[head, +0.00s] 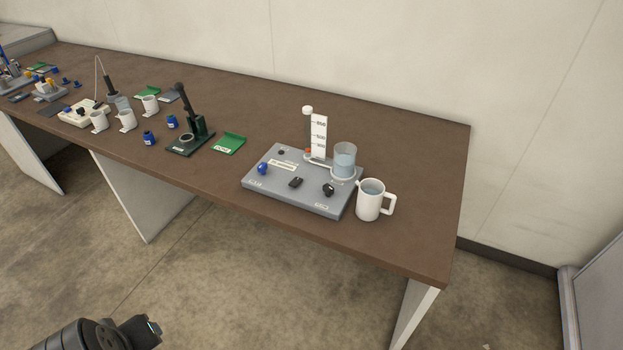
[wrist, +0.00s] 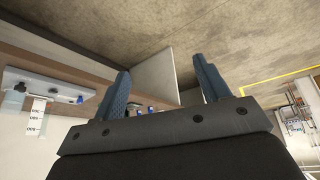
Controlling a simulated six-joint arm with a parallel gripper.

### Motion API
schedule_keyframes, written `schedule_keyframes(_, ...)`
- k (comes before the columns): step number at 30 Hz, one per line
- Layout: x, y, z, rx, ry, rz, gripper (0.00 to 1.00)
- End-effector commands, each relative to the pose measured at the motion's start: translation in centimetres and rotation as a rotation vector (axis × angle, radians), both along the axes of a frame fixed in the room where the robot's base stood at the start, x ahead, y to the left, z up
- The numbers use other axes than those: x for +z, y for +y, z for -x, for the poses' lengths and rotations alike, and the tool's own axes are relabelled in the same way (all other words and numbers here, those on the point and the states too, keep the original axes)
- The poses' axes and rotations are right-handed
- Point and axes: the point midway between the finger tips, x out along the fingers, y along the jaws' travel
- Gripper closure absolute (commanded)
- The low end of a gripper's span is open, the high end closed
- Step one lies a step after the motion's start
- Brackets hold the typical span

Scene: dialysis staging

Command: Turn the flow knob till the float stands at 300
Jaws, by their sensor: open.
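A grey panel unit (head: 290,200) sits near the right end of the brown bench. It carries a blue knob (head: 262,168), a black switch-like part (head: 295,182) and a black knob (head: 328,189); their labels are too small to read. Behind them stands a clear tube with a white scale (head: 319,137). A small orange-red spot at the tube's foot looks like the float (head: 308,151). In the wrist view the unit appears upside down, with its scale (wrist: 38,115) at the left. My gripper (wrist: 163,86) is open and empty, away from the unit, off the bench's front.
A beaker of water (head: 344,160) stands at the unit's back right. A white mug (head: 369,201) stands close to its right side. A dark green stand (head: 190,142) and a green card (head: 229,144) lie left. Several cups and small parts fill the far left.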

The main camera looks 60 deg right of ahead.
Motion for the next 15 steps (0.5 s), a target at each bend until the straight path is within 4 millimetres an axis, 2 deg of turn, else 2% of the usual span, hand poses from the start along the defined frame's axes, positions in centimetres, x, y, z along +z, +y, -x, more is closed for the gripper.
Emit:
schedule_keyframes(1, 0.0, -0.7, 0.0, 0.003, 0.027, 0.019, 0.41)
schedule_keyframes(2, 0.0, -1.3, 0.0, 0.007, 0.050, 0.038, 0.47)
schedule_keyframes(5, 0.2, -3.8, 0.1, 0.030, 0.148, 0.115, 0.47)
schedule_keyframes(15, 1.0, -14.5, 0.5, 0.184, 0.568, 0.371, 0.47)
